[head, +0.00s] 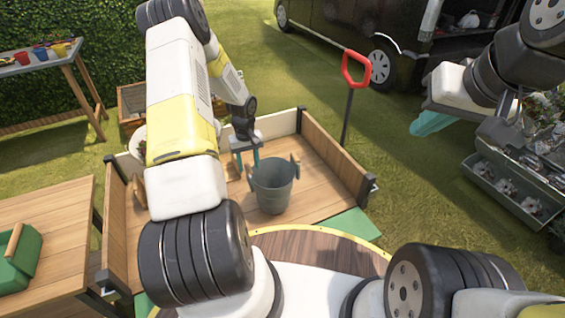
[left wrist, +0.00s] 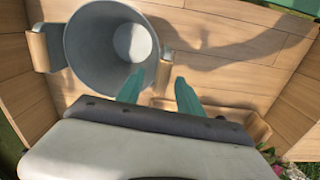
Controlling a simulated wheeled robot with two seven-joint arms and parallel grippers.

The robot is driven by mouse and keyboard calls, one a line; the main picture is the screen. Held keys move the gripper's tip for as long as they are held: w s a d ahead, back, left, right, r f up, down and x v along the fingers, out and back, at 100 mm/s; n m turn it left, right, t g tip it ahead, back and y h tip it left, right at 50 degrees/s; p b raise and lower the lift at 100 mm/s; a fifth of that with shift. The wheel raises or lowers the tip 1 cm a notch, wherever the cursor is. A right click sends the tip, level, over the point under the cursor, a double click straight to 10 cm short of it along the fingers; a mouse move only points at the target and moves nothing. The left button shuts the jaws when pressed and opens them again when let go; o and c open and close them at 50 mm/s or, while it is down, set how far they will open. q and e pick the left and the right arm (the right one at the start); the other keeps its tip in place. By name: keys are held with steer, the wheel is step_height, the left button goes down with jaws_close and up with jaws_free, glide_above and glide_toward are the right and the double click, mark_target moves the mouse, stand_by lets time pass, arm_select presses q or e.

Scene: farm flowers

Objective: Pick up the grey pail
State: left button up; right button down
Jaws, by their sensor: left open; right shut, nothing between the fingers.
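The grey pail (head: 272,190) stands upright on the floor of a wooden, low-walled bed (head: 325,200). It has a wooden grip on each side. In the left wrist view I look down into the empty pail (left wrist: 108,45). My left gripper (head: 246,163) is open, just behind and left of the pail. In the left wrist view the fingertips (left wrist: 160,82) appear on either side of the pail's nearer wooden grip (left wrist: 163,76); I cannot tell whether they touch it. My right gripper (head: 432,122) is shut and empty, far to the right, away from the pail.
A green box (head: 20,258) sits on a wooden table at left. A grey tray rack with plants (head: 515,190) stands at right. A black van (head: 365,30) is behind.

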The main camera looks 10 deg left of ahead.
arm_select(q)
step_height(320, 180, down, 4)
steer(key=shift+s+a, duration=0.1)
steer(key=shift+a, duration=0.05)
jaws_close()
steer(key=shift+r, duration=0.1)
stand_by(1.3)
